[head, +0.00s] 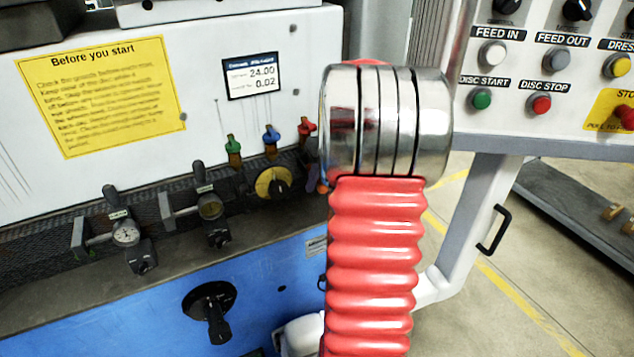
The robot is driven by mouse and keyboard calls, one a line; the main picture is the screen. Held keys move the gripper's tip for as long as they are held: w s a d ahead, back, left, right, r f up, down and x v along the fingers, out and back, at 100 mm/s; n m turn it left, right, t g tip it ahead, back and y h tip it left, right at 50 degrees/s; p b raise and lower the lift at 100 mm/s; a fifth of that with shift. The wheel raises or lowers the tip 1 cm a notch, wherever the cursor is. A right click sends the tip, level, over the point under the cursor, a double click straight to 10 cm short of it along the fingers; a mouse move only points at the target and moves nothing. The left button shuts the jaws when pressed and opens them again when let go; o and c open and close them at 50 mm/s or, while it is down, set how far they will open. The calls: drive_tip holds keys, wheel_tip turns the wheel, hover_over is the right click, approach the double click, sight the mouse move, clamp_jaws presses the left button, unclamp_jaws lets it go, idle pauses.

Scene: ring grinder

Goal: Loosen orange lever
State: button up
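No lever that is clearly orange shows in the head view. A small red lever (306,128) on a brass stem stands at the right end of a row, beside a blue lever (271,137) and a green lever (233,148). A small orange and blue bit (322,187) shows at the left edge of my arm, too small to tell what it is. My red ribbed arm with its metal joint fills the middle and hides what lies behind it. My gripper is not visible.
Two dial gauges (125,232) on clamps and a yellow round knob (273,183) sit on the ledge. A black rotary handle (210,303) is on the blue front. A button panel (545,75) on a white post stands right. Floor shows at lower right.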

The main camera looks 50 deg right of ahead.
drive_tip(key=v, duration=1.3)
drive_tip(key=shift+r, duration=0.3)
drive_tip(key=shift+s, duration=0.1)
